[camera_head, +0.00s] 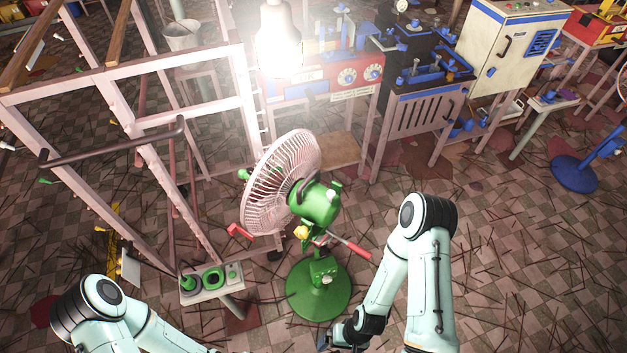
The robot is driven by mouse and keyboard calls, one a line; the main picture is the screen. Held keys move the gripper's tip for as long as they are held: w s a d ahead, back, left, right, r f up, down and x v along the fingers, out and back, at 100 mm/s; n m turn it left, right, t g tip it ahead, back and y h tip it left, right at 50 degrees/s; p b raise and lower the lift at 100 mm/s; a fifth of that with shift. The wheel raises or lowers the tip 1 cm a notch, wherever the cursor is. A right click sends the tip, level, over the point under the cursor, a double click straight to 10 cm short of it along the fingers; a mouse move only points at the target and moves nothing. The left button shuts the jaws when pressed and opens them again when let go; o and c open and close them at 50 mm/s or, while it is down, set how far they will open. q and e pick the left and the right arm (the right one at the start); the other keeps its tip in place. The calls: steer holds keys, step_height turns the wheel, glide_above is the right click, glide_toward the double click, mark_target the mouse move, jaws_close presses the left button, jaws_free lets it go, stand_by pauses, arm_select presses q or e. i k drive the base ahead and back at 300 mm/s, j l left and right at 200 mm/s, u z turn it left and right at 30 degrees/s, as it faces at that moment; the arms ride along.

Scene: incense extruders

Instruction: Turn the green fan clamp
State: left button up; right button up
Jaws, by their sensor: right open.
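A green fan (316,206) with a pale pink cage (270,190) stands at the middle on a round green base (305,300). Below its motor are a yellow knob (301,232) and a lever with a red grip (350,246) that points right and down. I cannot tell for sure which of these parts is the clamp. My right gripper (328,340) is open at the bottom edge, right of and in front of the base, apart from the lever. Its fingertips are small and partly cut off. My left arm shows at bottom left; its gripper is out of view.
A small stand (232,292) with green controls is left of the fan base. A pink metal frame (150,65) fills the left. Machines and a white cabinet (515,45) stand behind. The checkered floor at right is open but strewn with thin sticks.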

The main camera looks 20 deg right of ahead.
mark_target(324, 252)
steer(key=k+l+z, duration=0.2)
steer(key=k+z, duration=0.25)
steer(key=l+u, duration=0.25)
steer(key=l, duration=0.2)
steer(key=k+l+u, duration=0.1)
steer(key=l+u, duration=0.15)
steer(key=l, duration=0.15)
steer(key=j+z, duration=0.5)
steer(key=j, duration=0.3)
steer(key=j+z, duration=0.5)
steer(key=j, duration=0.3)
steer(key=k, duration=0.05)
